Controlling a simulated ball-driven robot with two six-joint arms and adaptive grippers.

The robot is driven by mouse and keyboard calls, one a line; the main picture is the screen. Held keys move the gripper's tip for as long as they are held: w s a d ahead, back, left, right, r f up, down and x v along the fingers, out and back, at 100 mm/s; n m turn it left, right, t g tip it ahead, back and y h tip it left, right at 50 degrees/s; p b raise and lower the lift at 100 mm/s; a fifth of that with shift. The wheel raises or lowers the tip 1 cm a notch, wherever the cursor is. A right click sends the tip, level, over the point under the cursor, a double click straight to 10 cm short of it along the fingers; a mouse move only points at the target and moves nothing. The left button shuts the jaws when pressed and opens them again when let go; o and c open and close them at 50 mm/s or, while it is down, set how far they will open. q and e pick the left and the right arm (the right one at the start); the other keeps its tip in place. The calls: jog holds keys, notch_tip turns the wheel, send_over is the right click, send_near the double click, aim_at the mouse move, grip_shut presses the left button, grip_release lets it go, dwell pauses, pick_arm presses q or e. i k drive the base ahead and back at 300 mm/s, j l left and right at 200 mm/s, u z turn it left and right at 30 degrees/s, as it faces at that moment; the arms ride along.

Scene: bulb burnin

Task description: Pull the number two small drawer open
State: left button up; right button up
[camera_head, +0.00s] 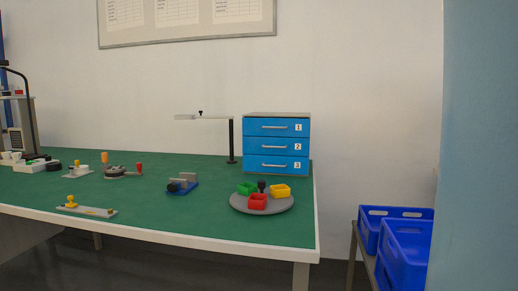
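A small blue drawer cabinet (277,114) with a grey top stands at the back right corner of the green bench. Its three drawers bear white labels 1, 2 and 3 from top to bottom. The number two drawer (259,148) is the middle one, with a horizontal light bar handle (274,147). All three drawer fronts look flush and closed. Neither of my grippers shows in the head view.
In front of the cabinet, a round grey tray (238,206) holds green, red and yellow bins. A black post (232,142) with an arm stands left of it. A blue vise (183,184) and fixtures lie further left. Blue crates (405,247) stand right of the bench (225,241).

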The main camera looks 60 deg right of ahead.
aim_at(256, 145)
jog(key=z, duration=1.95)
